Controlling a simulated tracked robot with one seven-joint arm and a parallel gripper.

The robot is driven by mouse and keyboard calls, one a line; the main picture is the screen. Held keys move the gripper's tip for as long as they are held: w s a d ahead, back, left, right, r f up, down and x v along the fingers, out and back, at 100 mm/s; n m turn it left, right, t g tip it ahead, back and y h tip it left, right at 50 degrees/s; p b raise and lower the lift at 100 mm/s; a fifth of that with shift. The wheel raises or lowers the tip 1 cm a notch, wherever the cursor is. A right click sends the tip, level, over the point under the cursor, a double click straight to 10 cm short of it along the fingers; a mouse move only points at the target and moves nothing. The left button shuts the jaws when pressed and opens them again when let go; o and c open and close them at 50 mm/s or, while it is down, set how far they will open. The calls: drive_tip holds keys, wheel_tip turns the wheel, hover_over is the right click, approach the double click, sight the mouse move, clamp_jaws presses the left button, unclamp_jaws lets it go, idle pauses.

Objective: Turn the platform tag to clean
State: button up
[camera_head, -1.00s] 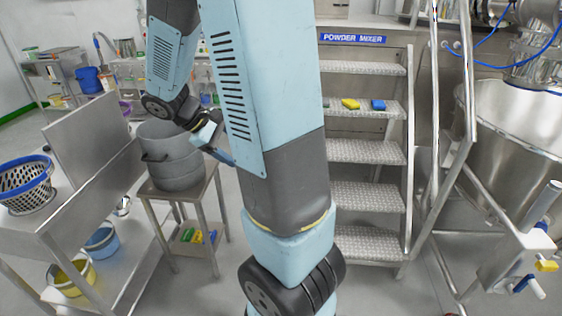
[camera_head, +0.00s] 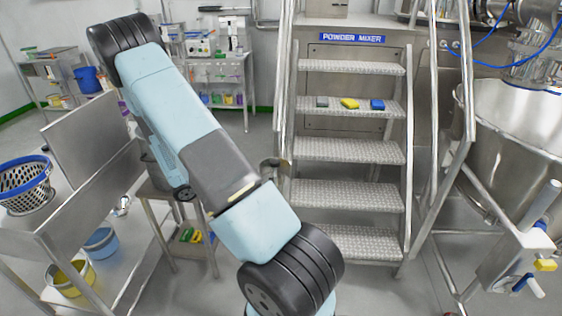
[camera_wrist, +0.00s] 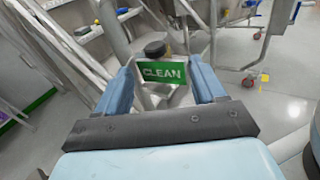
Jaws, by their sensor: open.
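The platform tag (camera_wrist: 164,72) shows in the wrist view as a green plate with the white word CLEAN facing me. A dark round knob (camera_wrist: 155,49) stands just above and behind it. My gripper (camera_wrist: 161,80) is open, with one blue finger on each side of the tag. I cannot tell whether either finger touches it. In the head view my gripper is hidden behind my arm, and I cannot make out the tag there.
The metal steps (camera_head: 350,151) of the powder mixer platform stand right of my arm, with a grey, a yellow (camera_head: 349,103) and a blue block on one tread. The mixer vessel (camera_head: 505,125) is at the right. A steel table (camera_head: 90,190) with a blue basket (camera_head: 25,184) is at the left.

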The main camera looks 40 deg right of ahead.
sight(279, 161)
drive_tip(key=shift+n+t+h, duration=0.4)
drive_tip(key=shift+n, duration=0.2)
drive_tip(key=x, duration=0.4)
drive_tip(key=f+x, duration=0.1)
drive_tip(key=x, duration=0.4)
drive_tip(key=f+x, duration=0.1)
drive_tip(key=x, duration=0.4)
drive_tip(key=shift+w+d, duration=0.15)
drive_tip(key=shift+w, duration=0.15)
